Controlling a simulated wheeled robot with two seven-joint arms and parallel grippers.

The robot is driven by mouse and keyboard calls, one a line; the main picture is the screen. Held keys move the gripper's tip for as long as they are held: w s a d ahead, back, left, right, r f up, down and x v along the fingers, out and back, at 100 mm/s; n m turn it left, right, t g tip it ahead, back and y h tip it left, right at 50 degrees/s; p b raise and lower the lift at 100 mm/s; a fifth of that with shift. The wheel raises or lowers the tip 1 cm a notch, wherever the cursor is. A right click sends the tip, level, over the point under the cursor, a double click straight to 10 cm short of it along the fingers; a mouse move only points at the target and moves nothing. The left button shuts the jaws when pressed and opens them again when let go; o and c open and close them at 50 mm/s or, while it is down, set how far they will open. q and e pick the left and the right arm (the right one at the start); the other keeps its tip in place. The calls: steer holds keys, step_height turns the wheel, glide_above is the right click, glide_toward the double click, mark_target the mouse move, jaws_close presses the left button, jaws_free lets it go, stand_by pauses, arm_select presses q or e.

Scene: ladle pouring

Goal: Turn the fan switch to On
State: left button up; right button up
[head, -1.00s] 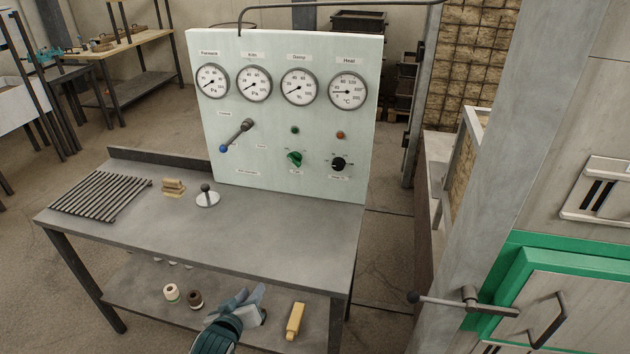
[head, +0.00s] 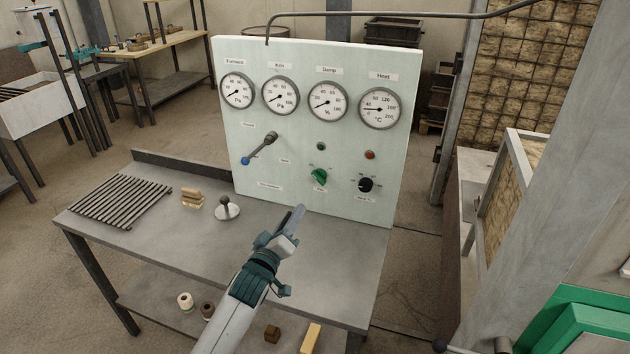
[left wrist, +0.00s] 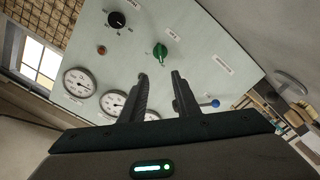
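A green knob (head: 319,177) sits low on the pale upright panel (head: 240,160), under a small green lamp. The green knob also shows in the left wrist view (left wrist: 160,52), beyond the fingertips. My left gripper (head: 297,212) is above the bench, in front of the panel, below and left of the green knob and apart from it. In the left wrist view its two fingers (left wrist: 159,76) stand apart with nothing between them. My right gripper is not in view.
A black knob (head: 365,184) is right of the green one. A blue-tipped lever (head: 258,150) is to the left, with gauges above. On the bench (head: 170,232) stand a grate (head: 122,201), a small wooden block (head: 192,198) and a round-based handle (head: 227,208).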

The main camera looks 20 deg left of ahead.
arm_select(q)
steer(key=p, duration=0.3)
glide_toward(316, 178)
steer(key=w, duration=0.8)
steer(key=shift+w+d, duration=0.1)
steer(key=shift+w, duration=0.1)
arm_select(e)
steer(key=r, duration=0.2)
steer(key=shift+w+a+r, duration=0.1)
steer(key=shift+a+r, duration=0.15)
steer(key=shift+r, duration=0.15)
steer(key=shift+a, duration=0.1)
arm_select(q)
jaws_close()
